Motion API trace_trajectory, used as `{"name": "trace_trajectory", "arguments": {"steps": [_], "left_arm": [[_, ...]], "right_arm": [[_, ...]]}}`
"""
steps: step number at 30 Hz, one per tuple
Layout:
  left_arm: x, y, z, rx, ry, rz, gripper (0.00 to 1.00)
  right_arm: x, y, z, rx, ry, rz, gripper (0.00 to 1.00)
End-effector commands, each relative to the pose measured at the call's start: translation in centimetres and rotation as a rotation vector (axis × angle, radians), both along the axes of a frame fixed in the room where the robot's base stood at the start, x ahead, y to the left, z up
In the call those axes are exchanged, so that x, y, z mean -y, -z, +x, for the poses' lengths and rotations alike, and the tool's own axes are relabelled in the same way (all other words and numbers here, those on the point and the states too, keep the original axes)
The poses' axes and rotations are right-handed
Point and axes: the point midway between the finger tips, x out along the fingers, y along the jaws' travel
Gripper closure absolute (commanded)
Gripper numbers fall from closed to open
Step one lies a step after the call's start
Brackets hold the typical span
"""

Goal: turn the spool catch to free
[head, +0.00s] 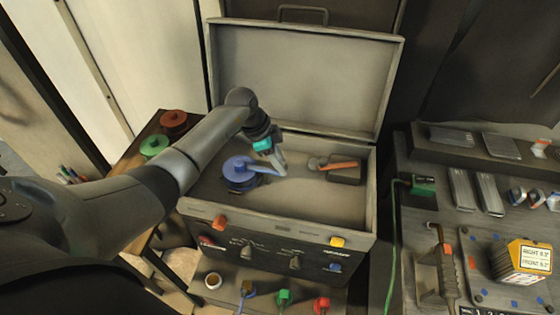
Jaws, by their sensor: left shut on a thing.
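A blue spool (239,170) sits on a dark round base at the left inside the open grey case. A blue strip (262,170) runs from the spool to the right. My left gripper (279,163) reaches into the case and is shut on the right end of this strip; its fingers partly hide the contact. An orange lever (342,165) lies on a dark block (346,175) at the right inside the case, apart from the gripper. I cannot tell for certain which part is the spool catch or its setting. My right gripper is not in view.
The case's raised lid (300,75) stands behind my left arm. Its front panel (280,250) carries coloured knobs and switches. Red (173,120) and green (155,144) spools stand on a wooden table at left. A bench (400,240) with tools stands at right.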

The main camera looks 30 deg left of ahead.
Motion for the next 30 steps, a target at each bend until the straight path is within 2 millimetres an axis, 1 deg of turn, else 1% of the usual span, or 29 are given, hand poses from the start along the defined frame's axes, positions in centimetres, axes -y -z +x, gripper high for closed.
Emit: {"name": "trace_trajectory", "arguments": {"steps": [1, 5, 6, 14, 20, 26, 30], "left_arm": [[0.0, 0.0, 0.0, 0.000, 0.000, 0.000, 0.84], [0.0, 0.0, 0.0, 0.000, 0.000, 0.000, 0.99], [0.0, 0.0, 0.0, 0.000, 0.000, 0.000, 1.00], [0.0, 0.0, 0.0, -0.001, 0.002, 0.001, 1.00], [-0.1, 0.0, -0.2, -0.001, 0.042, 0.003, 1.00], [-0.1, 0.0, -0.6, -0.002, 0.152, 0.005, 1.00], [-0.1, 0.0, -1.0, -0.002, 0.269, 0.004, 1.00]], "right_arm": [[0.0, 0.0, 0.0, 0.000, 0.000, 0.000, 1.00], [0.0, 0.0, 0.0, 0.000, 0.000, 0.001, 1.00], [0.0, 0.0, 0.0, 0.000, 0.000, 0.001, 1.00], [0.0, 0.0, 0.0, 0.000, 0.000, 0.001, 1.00], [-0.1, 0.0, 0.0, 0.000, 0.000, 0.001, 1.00], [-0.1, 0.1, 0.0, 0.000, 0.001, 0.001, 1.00], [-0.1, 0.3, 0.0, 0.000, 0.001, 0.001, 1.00]]}}
